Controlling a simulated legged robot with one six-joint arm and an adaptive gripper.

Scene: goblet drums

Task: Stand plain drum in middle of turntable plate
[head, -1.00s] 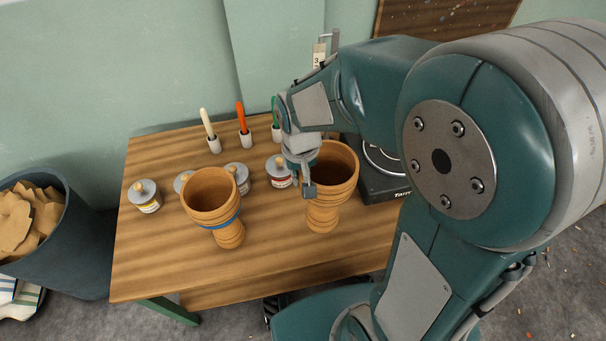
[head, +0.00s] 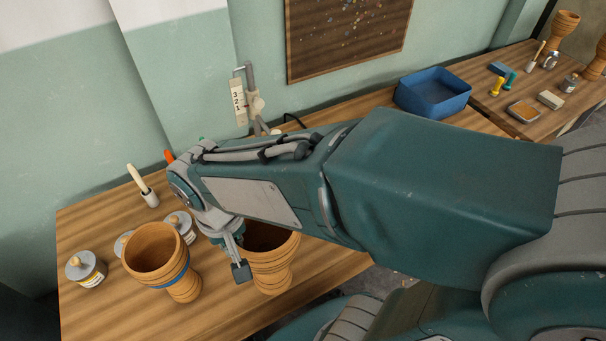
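The plain drum (head: 273,270), a turned wooden goblet with no band, stands upright on the wooden table, partly covered by my arm. My gripper (head: 238,262) is at its left rim. One grey finger with a dark pad hangs outside the drum's left wall; the other finger is hidden, so I cannot tell whether they grip the wall. A similar wooden drum with a blue band (head: 160,263) stands to the left, apart from my gripper. The turntable plate is not visible; my arm covers the table to the right of the plain drum.
Lidded paint jars (head: 85,269) stand behind and left of the banded drum. A white-handled brush (head: 137,179) stands in a holder at the back. A blue bin (head: 433,95) is at the far right. A second table (head: 490,75) holds more drums and small items.

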